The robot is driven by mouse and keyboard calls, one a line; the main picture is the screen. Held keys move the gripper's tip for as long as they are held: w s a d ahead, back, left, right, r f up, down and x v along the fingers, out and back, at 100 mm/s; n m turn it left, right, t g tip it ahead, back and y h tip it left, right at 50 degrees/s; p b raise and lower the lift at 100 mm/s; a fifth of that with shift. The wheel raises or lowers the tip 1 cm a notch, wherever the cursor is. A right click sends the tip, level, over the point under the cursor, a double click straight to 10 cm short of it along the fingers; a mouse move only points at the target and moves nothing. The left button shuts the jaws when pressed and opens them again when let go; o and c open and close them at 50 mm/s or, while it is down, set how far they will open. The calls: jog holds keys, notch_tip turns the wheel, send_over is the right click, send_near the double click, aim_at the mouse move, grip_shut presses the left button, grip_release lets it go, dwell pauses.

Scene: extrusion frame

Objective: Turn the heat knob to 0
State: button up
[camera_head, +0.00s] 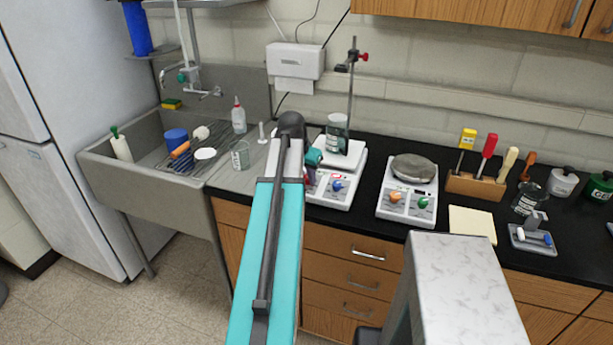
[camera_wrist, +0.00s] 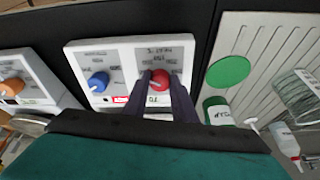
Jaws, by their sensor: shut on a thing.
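A white stirring hotplate (camera_head: 345,178) stands on the black counter, with a glass beaker (camera_head: 337,133) on its plate. In the wrist view its front panel (camera_wrist: 122,60) has a red knob (camera_wrist: 158,79) on the right and a blue knob (camera_wrist: 98,82) on the left. My gripper (camera_wrist: 165,88) has its two dark fingers closed on the sides of the red knob, which sits under the heat label. The knob has a pale pointer mark, but its exact setting is too small to read. In the head view my arm hides most of the red knob.
A second white device (camera_head: 408,188) with orange and green knobs stands to the right. A clamp stand (camera_head: 351,85) rises behind the hotplate. The sink (camera_head: 150,140) is at left with a rack and bottles.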

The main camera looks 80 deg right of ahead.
jog(key=shift+n, duration=0.5)
jog(key=n+t, duration=0.1)
jog(key=n, duration=0.4)
jog(key=shift+s, duration=0.15)
jog(key=n+t, duration=0.1)
jog(key=n, duration=0.4)
jog(key=shift+n, duration=0.3)
jog(key=o, duration=1)
jog(key=shift+o, duration=0.2)
jog(key=shift+r+b, duration=0.15)
jog(key=shift+b, duration=0.2)
jog(key=b+v, duration=0.3)
jog(key=v, duration=1)
jog(key=shift+r, duration=0.3)
